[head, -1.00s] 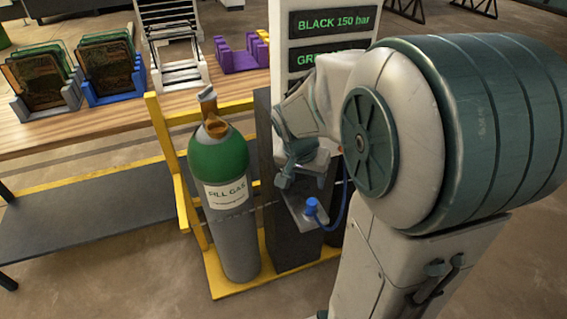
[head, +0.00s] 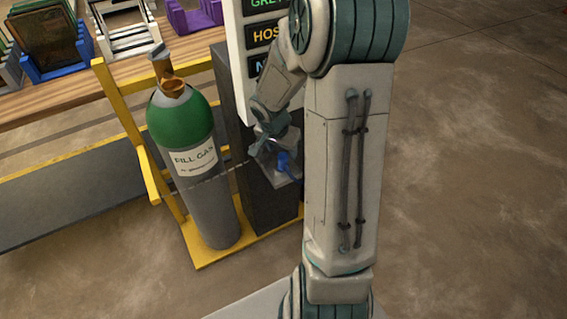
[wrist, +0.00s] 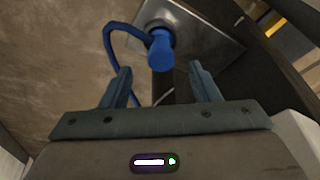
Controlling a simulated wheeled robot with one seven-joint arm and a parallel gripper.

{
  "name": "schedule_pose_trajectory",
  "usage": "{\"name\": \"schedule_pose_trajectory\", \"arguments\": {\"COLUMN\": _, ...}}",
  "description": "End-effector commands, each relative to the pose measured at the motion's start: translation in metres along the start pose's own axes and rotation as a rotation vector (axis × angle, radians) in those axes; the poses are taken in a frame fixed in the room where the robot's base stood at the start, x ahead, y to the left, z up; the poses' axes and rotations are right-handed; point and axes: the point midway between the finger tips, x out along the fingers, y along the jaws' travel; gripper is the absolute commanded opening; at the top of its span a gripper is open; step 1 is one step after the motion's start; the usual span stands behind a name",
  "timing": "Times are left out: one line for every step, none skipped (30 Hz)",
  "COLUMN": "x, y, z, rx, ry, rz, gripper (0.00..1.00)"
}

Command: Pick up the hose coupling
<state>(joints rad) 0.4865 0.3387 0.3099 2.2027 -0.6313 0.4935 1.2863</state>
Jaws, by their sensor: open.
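The blue hose coupling (wrist: 161,50) sits on a metal plate (wrist: 205,38) in the wrist view, with a blue hose looping off to its left. In the head view the coupling (head: 283,160) shows on the small shelf of the dark post, partly hidden by my gripper. My gripper (wrist: 160,88) is open and empty. Its two fingers point towards the coupling, which appears between and beyond the fingertips. In the head view my gripper (head: 268,143) is just left of and above the coupling. I cannot tell whether they touch.
A green and grey gas cylinder (head: 190,165) stands left of the post (head: 248,205), on a yellow-framed base (head: 200,258). A panel with lit text (head: 263,40) rises above the post. A wooden bench (head: 100,80) with racks is behind. The floor at right is clear.

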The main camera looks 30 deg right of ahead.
Motion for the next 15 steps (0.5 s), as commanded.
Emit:
{"name": "schedule_pose_trajectory", "arguments": {"x": 0.004, "y": 0.000, "z": 0.001, "rx": 0.001, "ry": -0.002, "rz": 0.001, "gripper": 0.56}}
{"name": "schedule_pose_trajectory", "arguments": {"x": 0.006, "y": 0.000, "z": 0.001, "rx": 0.001, "ry": -0.003, "rz": 0.002, "gripper": 0.56}}
{"name": "schedule_pose_trajectory", "arguments": {"x": 0.011, "y": 0.000, "z": 0.001, "rx": -0.001, "ry": -0.003, "rz": 0.002, "gripper": 0.56}}
{"name": "schedule_pose_trajectory", "arguments": {"x": 0.015, "y": 0.000, "z": 0.002, "rx": 0.000, "ry": -0.004, "rz": 0.002, "gripper": 0.56}}
{"name": "schedule_pose_trajectory", "arguments": {"x": 0.019, "y": -0.001, "z": 0.002, "rx": -0.002, "ry": -0.004, "rz": 0.002, "gripper": 0.56}}
{"name": "schedule_pose_trajectory", "arguments": {"x": 0.025, "y": -0.001, "z": 0.003, "rx": 0.000, "ry": -0.004, "rz": 0.002, "gripper": 0.56}}
{"name": "schedule_pose_trajectory", "arguments": {"x": 0.029, "y": -0.001, "z": 0.003, "rx": -0.001, "ry": -0.004, "rz": 0.002, "gripper": 0.56}}
{"name": "schedule_pose_trajectory", "arguments": {"x": 0.033, "y": -0.001, "z": 0.003, "rx": -0.001, "ry": -0.005, "rz": 0.003, "gripper": 0.56}}
{"name": "schedule_pose_trajectory", "arguments": {"x": 0.039, "y": -0.001, "z": 0.003, "rx": 0.000, "ry": -0.003, "rz": 0.002, "gripper": 0.56}}
{"name": "schedule_pose_trajectory", "arguments": {"x": 0.043, "y": -0.002, "z": 0.003, "rx": 0.000, "ry": -0.003, "rz": 0.002, "gripper": 0.56}}
{"name": "schedule_pose_trajectory", "arguments": {"x": 0.045, "y": -0.002, "z": 0.003, "rx": -0.001, "ry": -0.003, "rz": 0.002, "gripper": 0.56}}
{"name": "schedule_pose_trajectory", "arguments": {"x": 0.048, "y": -0.002, "z": 0.003, "rx": 0.000, "ry": -0.002, "rz": 0.001, "gripper": 0.56}}
{"name": "schedule_pose_trajectory", "arguments": {"x": 0.050, "y": -0.001, "z": 0.003, "rx": 0.000, "ry": -0.002, "rz": 0.001, "gripper": 0.56}}
{"name": "schedule_pose_trajectory", "arguments": {"x": 0.051, "y": -0.001, "z": 0.002, "rx": 0.000, "ry": -0.001, "rz": 0.001, "gripper": 0.56}}
{"name": "schedule_pose_trajectory", "arguments": {"x": 0.052, "y": -0.001, "z": 0.002, "rx": 0.000, "ry": -0.001, "rz": 0.001, "gripper": 0.56}}
